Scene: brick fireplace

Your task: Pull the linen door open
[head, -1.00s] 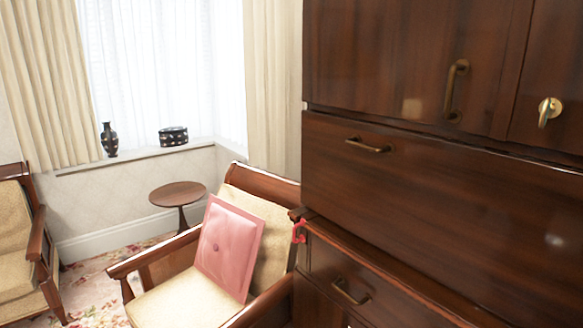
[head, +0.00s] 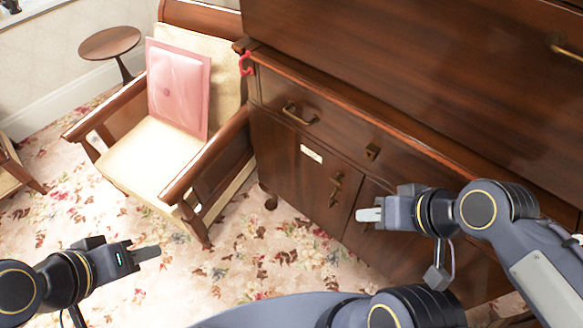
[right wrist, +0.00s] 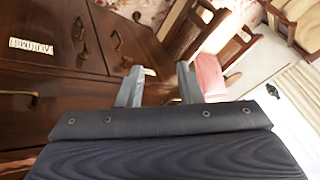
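A dark wood cabinet has a lower left door (head: 297,167) with a white label (head: 312,153) and an upright brass handle (head: 335,188). That door is shut. A second lower door (head: 375,200) beside it is partly hidden by my right arm. The right wrist view shows another white label (right wrist: 31,46) on it; I cannot read either label. My right gripper (head: 370,214) is in front of the cabinet, right of the left door's handle and apart from it. Its fingers are spread and empty in the wrist view (right wrist: 158,85). My left gripper (head: 147,253) is over the carpet; its finger gap is unclear.
A wooden armchair (head: 170,170) with a pink cushion (head: 180,85) stands close left of the cabinet. A drawer (head: 310,112) is above the doors, and a red hook-like item (head: 245,64) hangs at its corner. Flowered carpet (head: 250,250) is clear in front.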

